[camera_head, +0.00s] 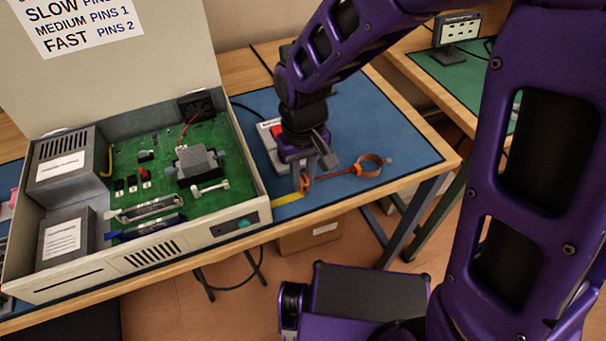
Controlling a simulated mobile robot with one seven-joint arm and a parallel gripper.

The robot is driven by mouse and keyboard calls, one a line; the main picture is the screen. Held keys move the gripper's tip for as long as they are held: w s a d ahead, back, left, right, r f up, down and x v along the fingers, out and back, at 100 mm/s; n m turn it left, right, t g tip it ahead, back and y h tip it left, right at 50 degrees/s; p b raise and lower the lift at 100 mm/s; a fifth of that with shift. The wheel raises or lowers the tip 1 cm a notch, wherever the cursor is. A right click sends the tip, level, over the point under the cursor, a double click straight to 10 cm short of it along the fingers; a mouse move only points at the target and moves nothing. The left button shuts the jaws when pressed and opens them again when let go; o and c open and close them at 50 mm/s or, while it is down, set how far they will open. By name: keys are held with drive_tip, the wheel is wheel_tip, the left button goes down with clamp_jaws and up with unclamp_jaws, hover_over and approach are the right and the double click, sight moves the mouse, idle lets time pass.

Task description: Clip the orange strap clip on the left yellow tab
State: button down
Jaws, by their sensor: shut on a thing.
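My gripper (304,181) points down over the blue mat, right of the open computer case, and is shut on the orange strap clip (307,183). A brown strap (335,174) runs right from the clip to a round loop (369,165) lying on the mat. One yellow tab (287,199) shows flat near the mat's front edge, just left of and below the clip. I cannot tell whether the clip touches the tab. The fingers hide part of the clip.
The open case (253,222) with a green circuit board (160,150) stands close on the left. A grey box with a red button (274,131) is behind my gripper. The blue mat (400,140) is free on the right. A small display (457,30) stands on a farther table.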

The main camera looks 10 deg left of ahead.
drive_tip(key=shift+f+b, duration=0.3)
drive_tip(key=shift+f, duration=0.5)
drive_tip(key=c, duration=0.7)
unclamp_jaws()
drive_tip(key=shift+o, duration=0.3)
drive_tip(key=shift+o, duration=1.3)
drive_tip(key=shift+r+p, duration=0.6)
drive_tip(key=shift+r, duration=0.1)
drive_tip(key=shift+r+p, duration=2.45)
drive_tip(key=shift+r, duration=0.5)
